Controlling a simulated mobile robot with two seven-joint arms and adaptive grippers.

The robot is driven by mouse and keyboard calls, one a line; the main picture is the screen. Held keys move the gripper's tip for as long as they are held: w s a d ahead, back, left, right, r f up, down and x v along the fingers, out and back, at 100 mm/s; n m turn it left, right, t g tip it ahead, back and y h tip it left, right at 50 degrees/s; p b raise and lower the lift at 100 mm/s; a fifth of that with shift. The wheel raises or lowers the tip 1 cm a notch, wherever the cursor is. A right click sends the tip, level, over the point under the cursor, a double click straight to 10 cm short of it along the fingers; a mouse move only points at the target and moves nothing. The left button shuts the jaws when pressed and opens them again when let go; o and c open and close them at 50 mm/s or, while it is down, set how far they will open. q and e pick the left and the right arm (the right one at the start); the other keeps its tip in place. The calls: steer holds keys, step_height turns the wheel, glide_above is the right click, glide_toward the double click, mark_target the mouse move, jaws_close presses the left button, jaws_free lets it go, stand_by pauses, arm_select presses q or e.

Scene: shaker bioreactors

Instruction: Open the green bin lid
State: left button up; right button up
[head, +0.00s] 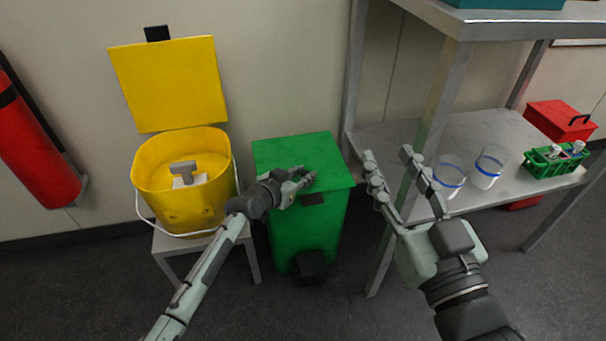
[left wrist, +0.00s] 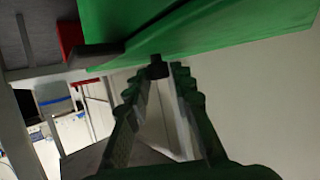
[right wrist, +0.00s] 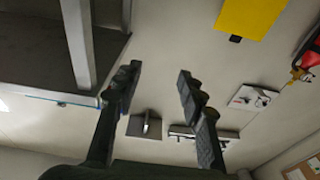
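The green bin (head: 290,240) stands on the floor in the middle of the head view. Its green lid (head: 300,148) lies flat and closed, with a dark tab (head: 313,198) at the front edge. My left gripper (head: 308,178) is over the front part of the lid, close to the tab; contact cannot be told. In the left wrist view its fingers (left wrist: 158,72) are apart, with the green surface (left wrist: 220,22) just beyond and a small dark piece between the tips. My right gripper (head: 387,154) is open and empty, right of the bin, and its spread fingers show in the right wrist view (right wrist: 158,72).
A yellow bucket (head: 190,210) with raised lid stands on a stool left of the bin. A metal shelf (head: 455,140) at right holds two beakers (head: 489,166), a green rack (head: 555,166) and a red box (head: 558,121). A black pedal (head: 310,266) is at the bin's foot.

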arm_select(q)
jaws_close()
